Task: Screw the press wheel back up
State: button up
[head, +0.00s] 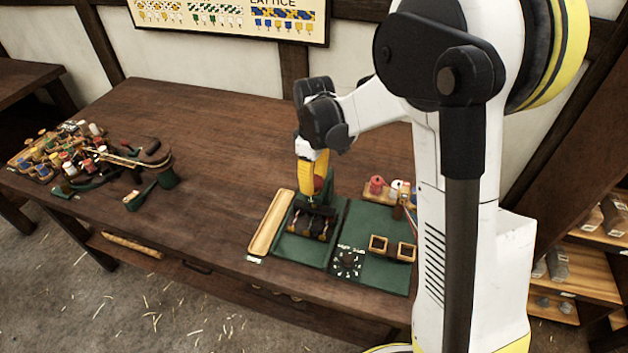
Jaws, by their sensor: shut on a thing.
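My gripper (313,204) reaches down, its yellow wrist section above it, onto a small dark press with wooden parts (316,229) on the green mat (289,249). My jaws are shut at the top of the press, where the press wheel is. The wheel itself is hidden by my fingers, and its height cannot be told. Something red and dark green stands just behind my gripper.
A long wooden tray (267,226) lies left of the press. Spools (376,186) stand behind. Tools and spools crowd the table's left; its middle is clear.

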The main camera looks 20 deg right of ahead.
aim_at(314, 181)
jog(key=n, duration=0.5)
jog(key=shift+n, duration=0.3)
jog(key=n, duration=0.5)
jog(key=shift+n, duration=0.4)
jog(key=o, duration=1.2)
notch_tip(314, 181, up, 12)
